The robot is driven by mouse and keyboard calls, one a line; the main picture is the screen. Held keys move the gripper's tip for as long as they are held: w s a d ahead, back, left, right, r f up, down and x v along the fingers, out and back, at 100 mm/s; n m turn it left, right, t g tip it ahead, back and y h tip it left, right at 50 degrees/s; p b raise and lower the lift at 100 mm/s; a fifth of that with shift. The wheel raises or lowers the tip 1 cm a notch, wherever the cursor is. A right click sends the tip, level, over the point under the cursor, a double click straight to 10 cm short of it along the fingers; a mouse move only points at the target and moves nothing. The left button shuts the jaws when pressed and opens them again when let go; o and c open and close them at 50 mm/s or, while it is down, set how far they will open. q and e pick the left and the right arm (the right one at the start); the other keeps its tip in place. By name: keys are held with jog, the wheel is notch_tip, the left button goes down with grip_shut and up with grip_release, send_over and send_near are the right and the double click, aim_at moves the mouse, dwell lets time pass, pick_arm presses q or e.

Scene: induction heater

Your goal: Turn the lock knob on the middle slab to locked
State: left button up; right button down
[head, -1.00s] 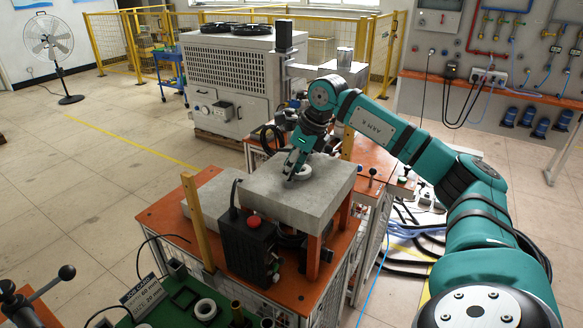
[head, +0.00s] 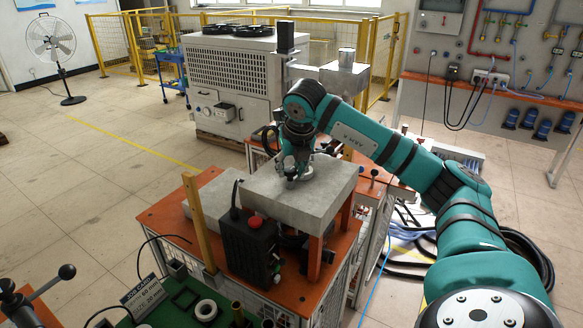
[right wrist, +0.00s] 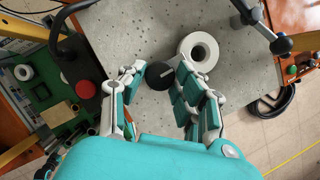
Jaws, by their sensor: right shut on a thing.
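The middle slab (head: 325,190) is a thick grey block on orange supports, and its speckled top also shows in the right wrist view (right wrist: 130,35). The lock knob (right wrist: 158,76) is round and black with a short white mark, and sits on the slab top. My right gripper (head: 291,178) points down onto the slab; in the right wrist view its fingers (right wrist: 162,70) stand on either side of the knob, shut on it. In the head view the gripper hides the knob. My left gripper is not in view.
A white ring (right wrist: 198,52) lies on the slab close beside the knob and right finger. A black box with a red button (head: 255,221) stands at the slab's front left. A yellow-brown post (head: 198,222) rises left of it. A black-ended lever (right wrist: 280,44) sits near the slab's edge.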

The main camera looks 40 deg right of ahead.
jog(key=shift+r+m, duration=0.1)
jog(key=shift+m, duration=0.4)
jog(key=c, duration=1)
grip_release()
jog(key=shift+o, duration=0.3)
jog(key=v, duration=1.2)
jog(key=shift+a, duration=0.25)
